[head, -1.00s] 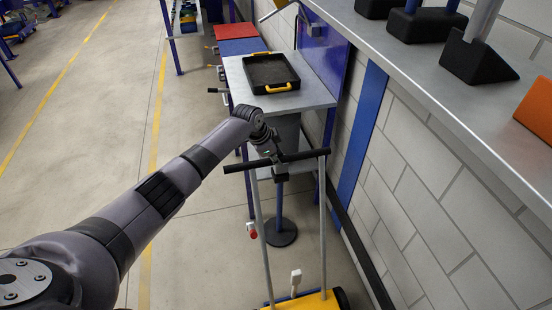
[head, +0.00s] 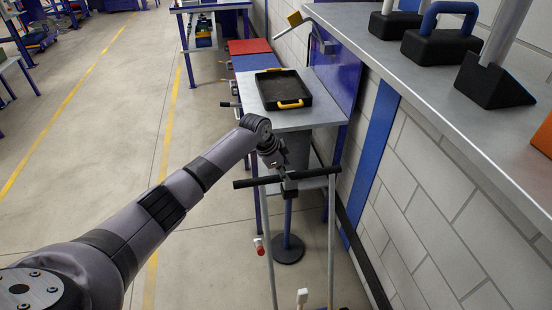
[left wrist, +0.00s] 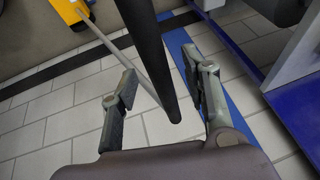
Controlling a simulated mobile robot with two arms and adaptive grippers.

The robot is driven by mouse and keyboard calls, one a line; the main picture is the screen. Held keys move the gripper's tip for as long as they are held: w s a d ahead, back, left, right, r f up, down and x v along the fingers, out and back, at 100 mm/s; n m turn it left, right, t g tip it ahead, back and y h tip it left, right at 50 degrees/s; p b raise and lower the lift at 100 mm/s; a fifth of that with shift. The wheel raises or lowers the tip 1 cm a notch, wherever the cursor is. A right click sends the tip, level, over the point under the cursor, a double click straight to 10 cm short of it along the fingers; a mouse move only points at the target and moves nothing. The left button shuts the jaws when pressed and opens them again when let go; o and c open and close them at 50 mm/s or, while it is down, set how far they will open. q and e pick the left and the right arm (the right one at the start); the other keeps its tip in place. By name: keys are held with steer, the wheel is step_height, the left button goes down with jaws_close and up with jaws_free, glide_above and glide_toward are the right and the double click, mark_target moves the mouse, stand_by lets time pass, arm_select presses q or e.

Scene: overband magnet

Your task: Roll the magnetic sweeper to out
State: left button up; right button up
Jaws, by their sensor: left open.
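The magnetic sweeper shows by its black crossbar handle (head: 325,171) and two grey poles (head: 331,240); its lower body is mostly below the head view. In the left wrist view, its yellow body (left wrist: 72,12) shows at the top left and the black handle (left wrist: 150,50) runs between my fingers. My left gripper (head: 288,187) is at the middle of the handle, and it also shows in the left wrist view (left wrist: 166,80). Its fingers are apart, one on each side of the bar, with visible gaps. My right gripper is out of view.
A grey bench (head: 290,121) with a black tray (head: 285,89) stands ahead. A round black stand base (head: 287,249) is on the floor beyond the sweeper. A shelf (head: 425,78) with black blocks runs along the right wall. Open floor (head: 110,150) with yellow lines lies left.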

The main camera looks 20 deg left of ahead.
arm_select(q)
steer(key=v, duration=0.9)
steer(key=shift+r, duration=0.25)
steer(key=shift+s, duration=0.15)
